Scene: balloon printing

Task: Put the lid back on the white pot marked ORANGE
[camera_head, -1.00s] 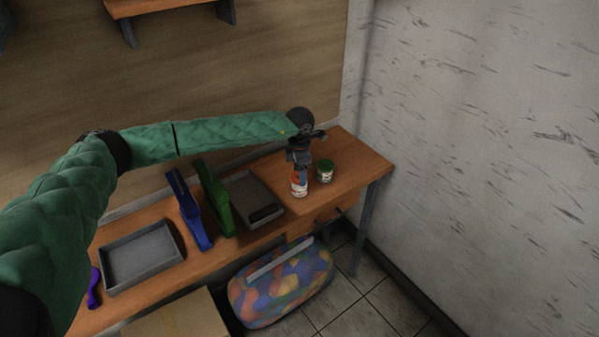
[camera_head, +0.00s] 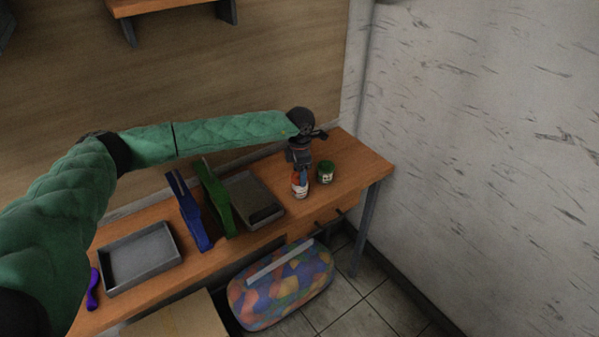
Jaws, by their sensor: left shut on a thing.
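The white pot (camera_head: 300,192) with an orange-red upper part stands upright on the wooden table, near its right end. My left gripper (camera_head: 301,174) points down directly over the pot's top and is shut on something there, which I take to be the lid. The fingers and the pot's top overlap, so the lid is mostly hidden. I cannot tell whether it is seated on the pot. The pot's marking is too small to read. My right gripper is not in view.
A white pot with a green lid (camera_head: 326,172) stands just right of the gripper. Grey trays (camera_head: 140,257), a blue frame (camera_head: 190,212) and a green frame (camera_head: 216,198) stand to the left. The table's right end (camera_head: 365,165) is clear.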

